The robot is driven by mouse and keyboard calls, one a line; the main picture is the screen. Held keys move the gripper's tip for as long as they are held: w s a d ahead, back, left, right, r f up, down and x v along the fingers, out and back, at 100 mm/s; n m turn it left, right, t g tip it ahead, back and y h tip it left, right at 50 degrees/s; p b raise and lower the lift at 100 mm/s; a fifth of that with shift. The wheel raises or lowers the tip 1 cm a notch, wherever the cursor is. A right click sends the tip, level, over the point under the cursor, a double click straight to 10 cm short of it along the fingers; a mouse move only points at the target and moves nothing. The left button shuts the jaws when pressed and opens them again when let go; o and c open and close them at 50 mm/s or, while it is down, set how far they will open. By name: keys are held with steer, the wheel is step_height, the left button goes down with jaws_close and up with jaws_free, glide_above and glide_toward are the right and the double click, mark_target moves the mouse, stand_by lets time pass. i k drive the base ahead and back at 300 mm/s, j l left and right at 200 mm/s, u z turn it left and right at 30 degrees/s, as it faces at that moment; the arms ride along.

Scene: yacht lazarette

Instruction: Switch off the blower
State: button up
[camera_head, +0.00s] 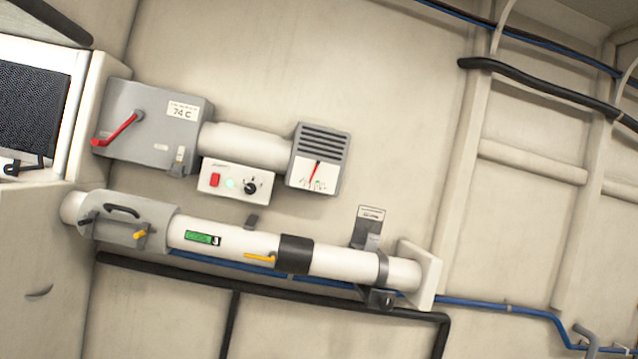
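A small white control box (236,182) is fixed to the wall left of centre, under a pale duct. It carries a red switch (215,180), a pale green lamp (231,184) that looks lit, and a black knob (250,187). Whether the red switch is pressed in is too small to tell. Left of the duct is a grey housing (150,140) with a red lever (116,130) and a label reading 74 C. Right of the duct is a grey louvred box (320,148) with a dial and red needle. My gripper is not in view.
A white pipe (340,262) with a green label (203,238) and yellow lever (259,258) runs below the control box. Black and blue hoses cross the wall. A dark mesh panel (30,108) stands at the far left. The space before the control box looks clear.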

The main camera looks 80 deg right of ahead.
mark_target(215, 177)
steer(key=z, duration=1.85)
